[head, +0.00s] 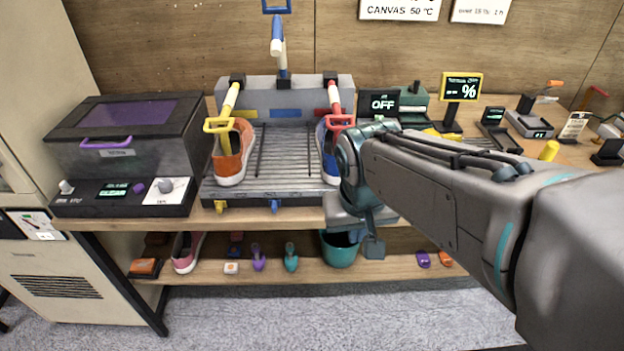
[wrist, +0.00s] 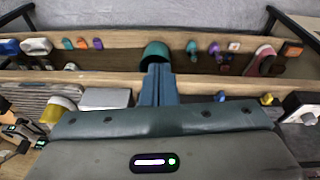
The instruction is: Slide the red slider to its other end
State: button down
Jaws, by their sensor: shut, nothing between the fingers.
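The grey ribbed rack (head: 290,192) stands on the bench with a yellow tab (head: 219,206) and a blue tab (head: 275,206) on its front edge. These tabs also show in the wrist view, blue (wrist: 219,96) and yellow (wrist: 266,99). I see no red tab on that edge; my arm hides its right end. A red lever (head: 334,97) with a red loop (head: 340,121) stands over the blue shoe (head: 325,150) on the right. My gripper (head: 373,247) points down in front of the bench's edge. Its fingers (wrist: 158,88) are shut and empty in the wrist view.
An orange shoe (head: 233,155) sits under the yellow lever (head: 229,98). A dark box (head: 130,135) stands to the left. The lower shelf (head: 320,272) holds a teal bucket (head: 340,250) and small items. A black display reading OFF (head: 383,103) stands behind my arm.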

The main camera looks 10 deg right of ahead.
jog(key=w+a+f+m+t+h+b, duration=0.1)
jog(key=w+a+f+h+b, duration=0.25)
jog(key=w+a, duration=0.4)
jog(key=w+a+f+m+h+b, duration=0.15)
jog(key=w+a+b, duration=0.35)
jog(key=w, duration=0.5)
jog(key=shift+h, duration=0.3)
jog(key=b+x, duration=0.1)
jog(key=x, duration=1)
jog(key=shift+r, duration=0.1)
jog(key=d, duration=0.2)
jog(key=shift+s+d+r, duration=0.15)
jog(key=shift+s+d, duration=0.05)
jog(key=shift+d, duration=0.8)
jog(key=shift+s, duration=0.1)
